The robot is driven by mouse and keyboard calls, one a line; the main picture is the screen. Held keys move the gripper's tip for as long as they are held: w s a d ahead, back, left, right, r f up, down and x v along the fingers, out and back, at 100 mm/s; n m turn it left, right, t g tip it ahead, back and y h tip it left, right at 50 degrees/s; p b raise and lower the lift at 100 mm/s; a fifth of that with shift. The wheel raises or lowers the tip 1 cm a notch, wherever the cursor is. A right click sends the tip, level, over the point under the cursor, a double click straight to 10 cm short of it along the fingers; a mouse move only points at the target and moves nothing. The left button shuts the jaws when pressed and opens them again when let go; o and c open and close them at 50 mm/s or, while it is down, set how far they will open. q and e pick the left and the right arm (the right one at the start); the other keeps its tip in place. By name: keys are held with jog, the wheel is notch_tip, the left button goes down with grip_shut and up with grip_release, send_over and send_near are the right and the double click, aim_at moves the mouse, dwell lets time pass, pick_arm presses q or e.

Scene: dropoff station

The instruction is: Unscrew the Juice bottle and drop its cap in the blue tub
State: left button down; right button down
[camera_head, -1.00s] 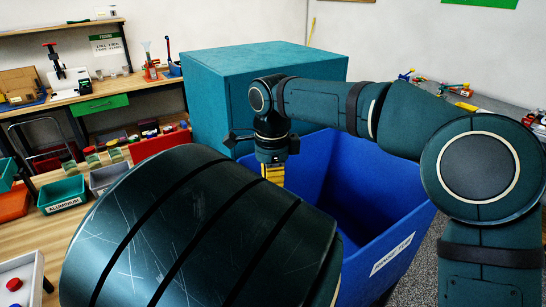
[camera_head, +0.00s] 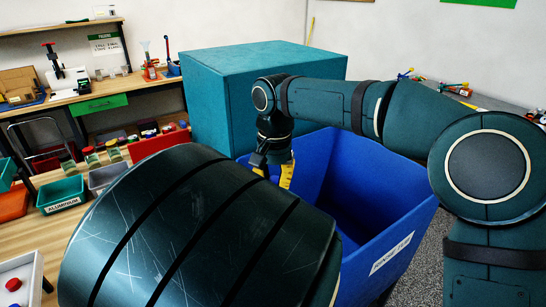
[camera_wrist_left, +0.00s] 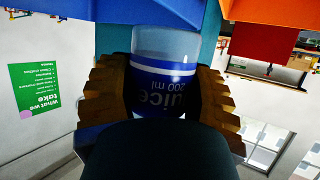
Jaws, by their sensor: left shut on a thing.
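The Juice bottle (camera_wrist_left: 168,72), pale and translucent with a blue label reading "uice 200 ml", stands between the two ridged fingers of my left gripper (camera_wrist_left: 160,98) in the left wrist view. The gripper is shut on it. Its cap cannot be made out. In the head view, a large dark link of my own left arm hides this gripper and the bottle. My right gripper (camera_head: 273,172), with yellow fingers, points down over the near left rim of the blue tub (camera_head: 395,205). Its fingers are spread, with nothing visible between them.
A teal cabinet (camera_head: 255,85) stands behind the tub. At the left, a wooden bench holds a green bin (camera_head: 62,192) behind an "ALUMINIUM" label, a grey bin (camera_head: 104,177) and red bins. A white tray (camera_head: 22,280) is at the lower left. The visible tub interior looks empty.

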jog(key=n, duration=0.7)
jog(key=shift+d, duration=0.15)
jog(key=n, duration=0.7)
jog(key=shift+w+d, duration=0.1)
jog(key=shift+d, duration=0.05)
jog(key=n, duration=0.5)
jog(key=shift+w+n, duration=0.15)
jog(key=shift+n, duration=0.15)
jog(key=n, duration=0.3)
jog(key=shift+n, duration=0.4)
jog(key=n, duration=0.3)
jog(key=shift+w+n, duration=0.15)
jog(key=shift+n, duration=0.15)
jog(key=shift+r, duration=0.3)
jog(key=shift+r, duration=0.85)
jog(key=shift+r, duration=0.1)
